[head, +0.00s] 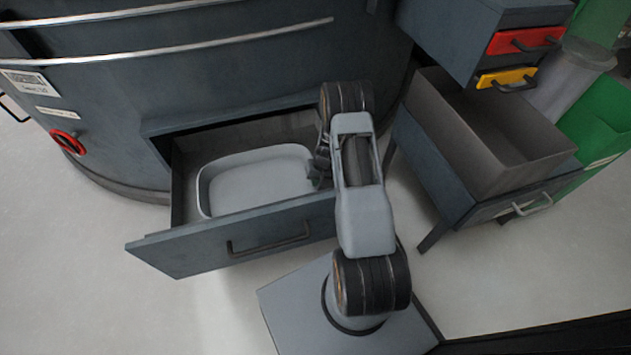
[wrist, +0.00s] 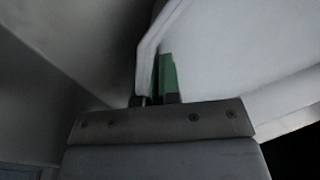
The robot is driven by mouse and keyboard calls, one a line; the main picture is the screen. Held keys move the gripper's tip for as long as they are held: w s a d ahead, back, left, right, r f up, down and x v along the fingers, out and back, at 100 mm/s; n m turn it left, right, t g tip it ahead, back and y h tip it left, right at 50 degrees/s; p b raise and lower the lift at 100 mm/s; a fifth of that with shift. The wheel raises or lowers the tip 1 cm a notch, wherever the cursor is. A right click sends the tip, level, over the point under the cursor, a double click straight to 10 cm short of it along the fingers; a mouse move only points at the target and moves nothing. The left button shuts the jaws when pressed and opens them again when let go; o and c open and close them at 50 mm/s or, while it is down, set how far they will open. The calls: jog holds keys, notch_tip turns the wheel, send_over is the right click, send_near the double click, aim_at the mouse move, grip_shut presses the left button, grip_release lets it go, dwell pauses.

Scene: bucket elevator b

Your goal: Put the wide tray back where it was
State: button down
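The wide tray (head: 255,185) is pale grey, shallow and rounded at the corners. In the head view it lies level inside the pulled-out lower drawer (head: 230,252) of the dark round cabinet. Whether it rests on the drawer floor I cannot tell. My gripper (head: 315,172) is at the tray's right end, partly hidden by my arm. In the wrist view the tray's pale wall (wrist: 149,48) runs down between the fingers of my gripper (wrist: 152,92), one with a green pad. The fingers are close together and look shut on this wall.
A second open drawer (head: 520,165), deep and empty, stands to the right in a workbench. Above it are small red (head: 525,41) and yellow (head: 507,77) drawers. A green bin (head: 600,125) is at the far right. The floor at the lower left is clear.

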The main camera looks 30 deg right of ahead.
jog(key=shift+f, duration=0.1)
jog(key=c, duration=1.3)
grip_release()
jog(key=shift+r, duration=0.2)
